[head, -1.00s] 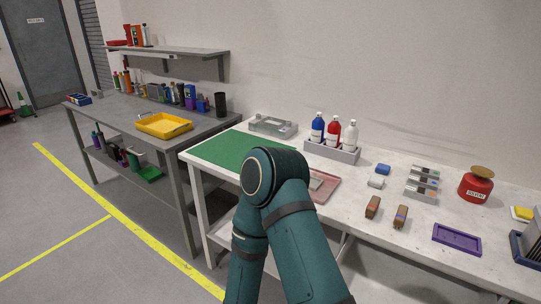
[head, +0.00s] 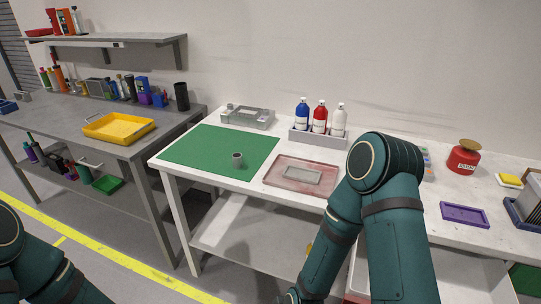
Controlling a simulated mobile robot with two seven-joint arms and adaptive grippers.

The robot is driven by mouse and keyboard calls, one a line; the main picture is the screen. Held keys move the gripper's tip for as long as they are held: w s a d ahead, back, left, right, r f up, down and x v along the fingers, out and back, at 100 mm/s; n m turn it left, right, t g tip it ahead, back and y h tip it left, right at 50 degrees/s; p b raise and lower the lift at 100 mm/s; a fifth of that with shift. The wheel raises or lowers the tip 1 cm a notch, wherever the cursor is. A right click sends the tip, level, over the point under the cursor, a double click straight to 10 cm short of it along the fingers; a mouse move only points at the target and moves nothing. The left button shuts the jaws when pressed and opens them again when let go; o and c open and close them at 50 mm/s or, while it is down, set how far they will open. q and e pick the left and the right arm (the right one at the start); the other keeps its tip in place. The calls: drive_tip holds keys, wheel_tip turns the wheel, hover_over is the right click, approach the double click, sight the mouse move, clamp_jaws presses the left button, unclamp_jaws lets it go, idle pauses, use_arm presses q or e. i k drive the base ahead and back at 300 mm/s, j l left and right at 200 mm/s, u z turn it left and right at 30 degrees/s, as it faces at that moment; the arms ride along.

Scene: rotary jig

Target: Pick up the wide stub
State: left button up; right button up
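A small grey cylinder (head: 237,159), which looks like the wide stub, stands upright on the green mat (head: 205,150) near its front right part. Nothing touches it. My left arm shows only at the lower left corner and its gripper is out of the picture. My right arm fills the lower right, in front of the bench, and its gripper does not show. Neither gripper is seen near the stub.
A pinkish tray (head: 274,177) with a grey plate lies right of the mat. A grey fixture (head: 248,117) and a bottle rack (head: 318,138) stand behind. A purple tray (head: 465,215) lies farther right. The mat is otherwise clear.

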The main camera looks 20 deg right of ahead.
sight(237, 157)
drive_tip(key=i+j+z, duration=0.15)
drive_tip(key=z, duration=0.2)
drive_tip(key=i+j+z, duration=0.15)
drive_tip(key=z, duration=0.25)
drive_tip(key=j+z, duration=0.35)
drive_tip(key=i, duration=0.05)
